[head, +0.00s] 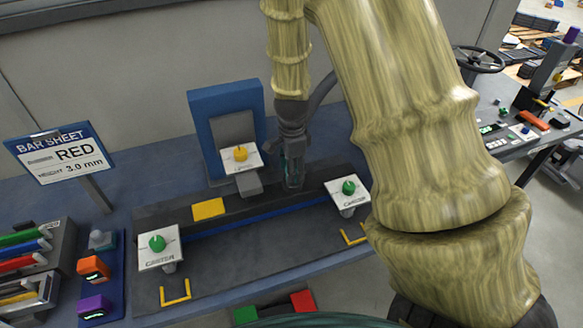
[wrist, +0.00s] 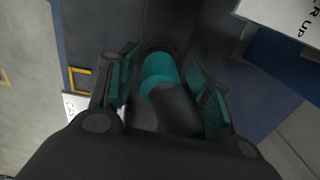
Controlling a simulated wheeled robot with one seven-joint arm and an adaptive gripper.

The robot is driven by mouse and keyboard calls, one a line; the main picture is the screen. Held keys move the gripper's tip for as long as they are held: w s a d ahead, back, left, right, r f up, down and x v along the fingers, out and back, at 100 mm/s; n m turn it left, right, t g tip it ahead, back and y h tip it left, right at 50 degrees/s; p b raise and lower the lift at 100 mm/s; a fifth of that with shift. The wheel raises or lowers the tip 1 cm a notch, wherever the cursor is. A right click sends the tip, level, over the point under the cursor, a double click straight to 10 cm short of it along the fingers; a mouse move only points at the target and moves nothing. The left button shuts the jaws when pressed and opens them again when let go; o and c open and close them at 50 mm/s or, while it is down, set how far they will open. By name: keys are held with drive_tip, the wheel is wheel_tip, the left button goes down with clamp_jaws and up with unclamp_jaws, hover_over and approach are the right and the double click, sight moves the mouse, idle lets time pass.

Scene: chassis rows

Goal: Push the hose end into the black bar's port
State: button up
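My gripper (head: 291,170) points down over the back of the work board, right of the blue upright stand. In the wrist view my gripper (wrist: 166,88) has its teal-padded fingers on both sides of the hose end (wrist: 160,72), a teal and black round piece. A dark hose (head: 322,88) curves up from the gripper behind my arm. The black bar (head: 245,204) lies along the back of the board, below the gripper. I cannot make out its port, or whether the hose end touches the bar.
Green-knobbed plates stand at left (head: 158,248) and right (head: 347,193). A yellow-knobbed plate (head: 240,156) is on the blue stand (head: 205,105). A sign (head: 60,155) and racks of coloured parts (head: 30,255) are at left. The board's front (head: 260,255) is mostly clear.

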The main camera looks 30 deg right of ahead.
idle(0.3)
wheel_tip(320, 180, up, 12)
idle(0.7)
idle(0.4)
